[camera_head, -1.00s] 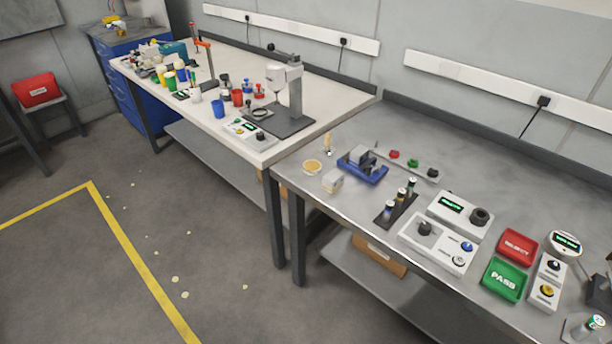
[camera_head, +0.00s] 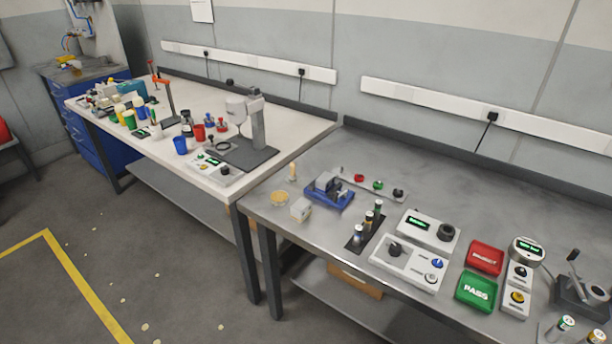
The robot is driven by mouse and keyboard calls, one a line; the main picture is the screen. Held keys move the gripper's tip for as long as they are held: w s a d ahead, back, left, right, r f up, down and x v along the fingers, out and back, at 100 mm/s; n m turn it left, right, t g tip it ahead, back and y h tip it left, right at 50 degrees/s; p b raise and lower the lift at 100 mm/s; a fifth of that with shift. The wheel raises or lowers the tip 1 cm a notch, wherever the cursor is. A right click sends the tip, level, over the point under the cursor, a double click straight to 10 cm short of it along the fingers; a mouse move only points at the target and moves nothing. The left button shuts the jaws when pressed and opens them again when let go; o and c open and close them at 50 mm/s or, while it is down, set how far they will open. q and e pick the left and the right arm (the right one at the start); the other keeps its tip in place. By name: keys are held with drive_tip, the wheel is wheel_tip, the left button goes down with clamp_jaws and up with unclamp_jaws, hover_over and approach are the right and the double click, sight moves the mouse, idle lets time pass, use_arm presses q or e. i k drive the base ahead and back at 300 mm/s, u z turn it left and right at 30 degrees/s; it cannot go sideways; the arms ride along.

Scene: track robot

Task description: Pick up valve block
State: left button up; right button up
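I cannot tell for sure which thing is the valve block. A small pale block (camera_head: 300,209) sits on the grey metal bench (camera_head: 463,178), near its left front edge. Just behind it a blue holder (camera_head: 341,202) carries a grey block-like part (camera_head: 327,181). Neither of my grippers is in view, so nothing shows in or near them.
A dark rack (camera_head: 355,241) with upright cylinders, control boxes (camera_head: 407,262), a red tray (camera_head: 485,258) and a green PASS tray (camera_head: 476,292) stand rightward. A drill-press-like stand (camera_head: 257,122) is on the white bench (camera_head: 300,116). The grey bench's rear is mostly clear.

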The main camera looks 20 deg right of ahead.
sight(324, 182)
drive_tip(key=u, duration=0.45)
drive_tip(key=k, duration=0.2)
drive_tip(key=z, duration=1.3)
drive_tip(key=i, duration=1.1)
drive_tip(key=z, duration=0.25)
